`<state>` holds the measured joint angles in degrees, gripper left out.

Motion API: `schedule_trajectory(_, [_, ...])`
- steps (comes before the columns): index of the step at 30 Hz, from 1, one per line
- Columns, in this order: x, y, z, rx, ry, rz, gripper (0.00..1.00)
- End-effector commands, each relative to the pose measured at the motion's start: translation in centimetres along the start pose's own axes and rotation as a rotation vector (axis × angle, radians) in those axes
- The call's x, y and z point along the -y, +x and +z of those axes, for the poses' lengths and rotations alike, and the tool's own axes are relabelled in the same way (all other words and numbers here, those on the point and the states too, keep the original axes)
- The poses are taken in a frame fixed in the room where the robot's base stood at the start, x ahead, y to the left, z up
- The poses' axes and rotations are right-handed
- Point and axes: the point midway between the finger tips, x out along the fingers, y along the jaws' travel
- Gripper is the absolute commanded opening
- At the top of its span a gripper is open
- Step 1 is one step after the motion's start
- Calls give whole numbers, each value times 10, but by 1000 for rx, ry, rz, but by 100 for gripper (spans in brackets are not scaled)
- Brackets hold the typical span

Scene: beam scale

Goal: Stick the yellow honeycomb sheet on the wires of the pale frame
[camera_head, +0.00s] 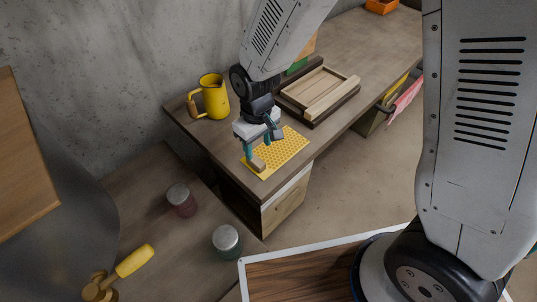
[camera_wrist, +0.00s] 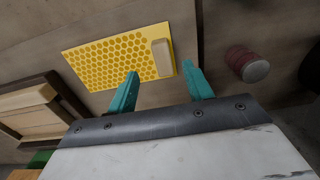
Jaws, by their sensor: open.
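The yellow honeycomb sheet (camera_head: 282,150) lies flat on the desk near its front corner; it also shows in the wrist view (camera_wrist: 105,62). A small pale wooden block (camera_head: 258,164) sits at one end of it, also seen in the wrist view (camera_wrist: 162,58). My gripper (camera_head: 260,145) is open above that end, and in the wrist view the block appears between and beyond its teal fingertips (camera_wrist: 160,71). The pale frame (camera_head: 337,98) lies in a dark wooden holder behind the sheet, partly seen in the wrist view (camera_wrist: 32,97). Its wires cannot be made out.
A yellow jug (camera_head: 215,98) stands at the desk's left end. Two lidded jars (camera_head: 182,200) (camera_head: 227,243) and a yellow-handled tool (camera_head: 133,261) are on the lower surface at left. An orange box (camera_head: 381,6) is at the far end.

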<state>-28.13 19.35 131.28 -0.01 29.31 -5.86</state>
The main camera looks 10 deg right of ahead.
Motion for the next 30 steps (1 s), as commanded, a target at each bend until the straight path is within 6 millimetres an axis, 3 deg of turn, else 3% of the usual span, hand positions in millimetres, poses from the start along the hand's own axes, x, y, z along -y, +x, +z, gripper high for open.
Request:
schedule_trajectory(16, [3, 70, 2, 4, -1, 0, 51])
schedule_trajectory(26, [3, 78, 1, 1, -1, 0, 51])
schedule_trajectory(30, [3, 78, 1, 1, -1, 0, 15])
